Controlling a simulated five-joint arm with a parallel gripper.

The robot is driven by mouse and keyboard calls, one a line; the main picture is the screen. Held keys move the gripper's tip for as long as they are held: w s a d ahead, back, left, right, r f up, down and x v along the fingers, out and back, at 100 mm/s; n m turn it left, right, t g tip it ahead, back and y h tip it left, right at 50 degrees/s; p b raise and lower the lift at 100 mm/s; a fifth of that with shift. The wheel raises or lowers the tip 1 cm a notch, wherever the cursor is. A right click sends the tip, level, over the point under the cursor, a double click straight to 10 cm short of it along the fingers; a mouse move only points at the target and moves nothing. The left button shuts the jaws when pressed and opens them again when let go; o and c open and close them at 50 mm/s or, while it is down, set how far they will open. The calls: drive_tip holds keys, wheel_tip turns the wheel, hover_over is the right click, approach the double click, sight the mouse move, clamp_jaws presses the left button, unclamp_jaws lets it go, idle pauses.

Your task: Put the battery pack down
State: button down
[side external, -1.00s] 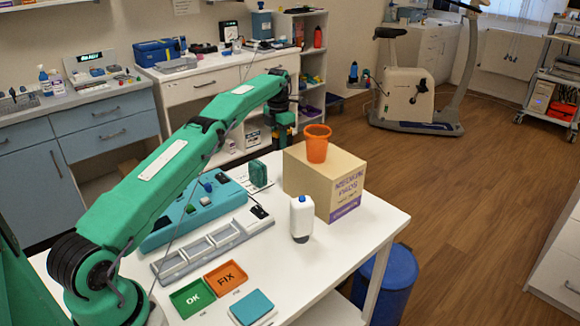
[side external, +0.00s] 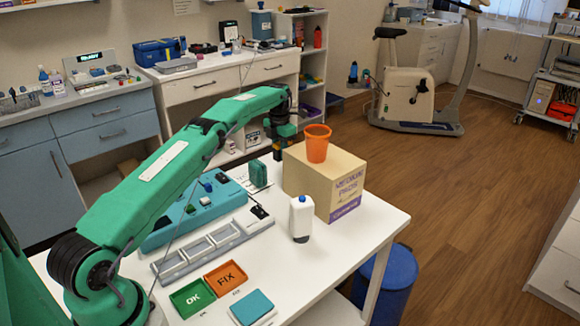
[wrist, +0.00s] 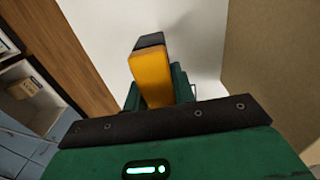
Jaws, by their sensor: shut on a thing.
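The battery pack (wrist: 152,78), an orange-yellow block with a dark end, is between the green fingers of my gripper (wrist: 160,86) in the wrist view. The fingers are shut on it. White tabletop shows beyond it. In the side view my gripper (side external: 284,152) is low at the far edge of the white table (side external: 345,262), behind and left of the cardboard box. The box partly hides that area, so I cannot tell whether the pack touches the table.
The cardboard box (side external: 312,187) carries an orange cup (side external: 317,144) and stands close to my gripper. A white bottle (side external: 301,219), green OK tray (side external: 191,298), orange FIX tray (side external: 226,278), grey compartment rack (side external: 203,250) and teal unit (side external: 180,218) share the table. Its front right is clear.

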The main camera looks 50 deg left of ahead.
drive_tip(key=shift+f, duration=2)
drive_tip(key=shift+f, duration=0.1)
drive_tip(key=c, duration=1.2)
unclamp_jaws()
drive_tip(key=shift+f, duration=0.1)
drive_tip(key=shift+o, duration=0.2)
drive_tip(key=shift+r, duration=3.9)
drive_tip(key=shift+r, duration=0.1)
